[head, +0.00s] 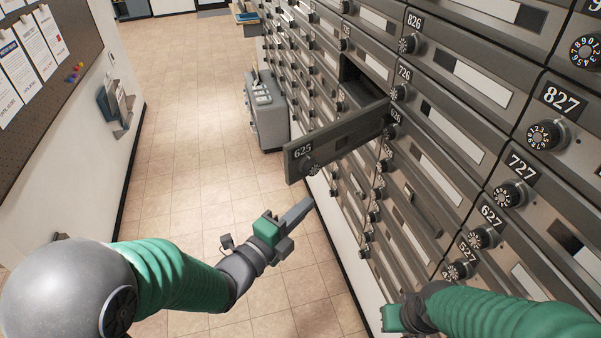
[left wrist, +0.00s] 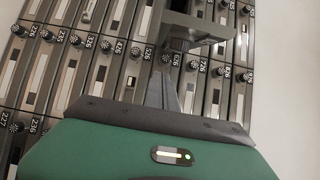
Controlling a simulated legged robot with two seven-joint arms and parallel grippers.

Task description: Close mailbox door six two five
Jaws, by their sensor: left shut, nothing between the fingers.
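Mailbox door 625 (head: 340,135) is a grey metal door with a number plate and a dial. It stands open in the head view, sticking out from the wall of boxes toward the aisle. Its dark open compartment (head: 355,88) shows behind it. My left gripper (head: 307,205) is shut and empty, below and apart from the door's outer end in the head view. In the left wrist view its closed fingers (left wrist: 162,90) point toward the boxes, and the open door (left wrist: 205,28) shows above them. My right gripper (head: 393,318) is at the lower edge, its fingers hidden.
The wall of numbered mailboxes (head: 440,135) with protruding dials fills the right side. A grey machine (head: 266,112) stands on the floor beyond the door. The tiled aisle (head: 185,170) is clear. A notice board (head: 45,70) hangs on the left wall.

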